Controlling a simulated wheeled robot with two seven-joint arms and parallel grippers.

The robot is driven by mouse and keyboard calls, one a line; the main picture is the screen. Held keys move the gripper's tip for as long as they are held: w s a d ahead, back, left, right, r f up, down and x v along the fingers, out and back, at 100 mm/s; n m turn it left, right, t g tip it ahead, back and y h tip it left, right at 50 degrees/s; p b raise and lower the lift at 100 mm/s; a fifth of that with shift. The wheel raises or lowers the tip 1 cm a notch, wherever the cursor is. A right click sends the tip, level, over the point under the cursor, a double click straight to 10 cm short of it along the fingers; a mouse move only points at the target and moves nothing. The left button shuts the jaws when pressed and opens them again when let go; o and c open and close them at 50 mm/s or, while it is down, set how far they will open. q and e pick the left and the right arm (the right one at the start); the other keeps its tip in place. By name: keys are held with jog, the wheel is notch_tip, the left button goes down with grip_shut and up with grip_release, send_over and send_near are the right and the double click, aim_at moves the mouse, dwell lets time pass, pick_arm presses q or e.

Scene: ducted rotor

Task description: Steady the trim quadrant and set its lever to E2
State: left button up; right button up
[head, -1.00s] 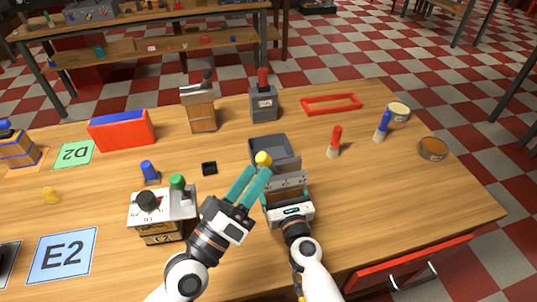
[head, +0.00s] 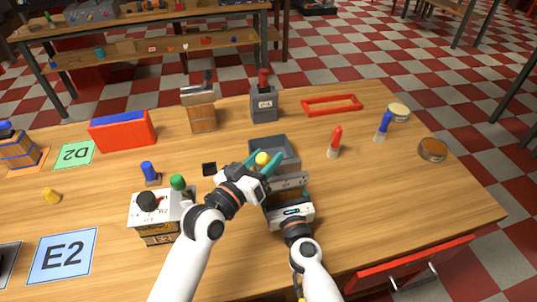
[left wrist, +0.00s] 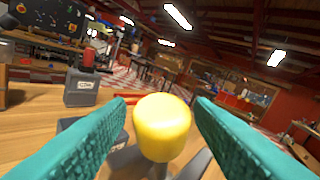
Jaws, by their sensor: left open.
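The trim quadrant, which I take to be the dark grey unit (head: 287,147) in the middle of the table, has a lever with a yellow knob (head: 262,158). My left gripper (head: 264,163) is open, with its teal fingers on either side of the knob. In the left wrist view the yellow knob (left wrist: 162,125) sits between the two fingers, with a gap showing on each side. My right gripper (head: 288,194) is at the near side of the unit, its fingers flanking a grey plate; their grip cannot be made out. Any lever marks are hidden or too small to read.
A red-handled grey box (head: 264,103) stands behind. A red peg (head: 335,142) is right. The E2 card (head: 62,256) lies front left.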

pick_arm(q)
jog(key=shift+x, duration=0.95)
grip_shut()
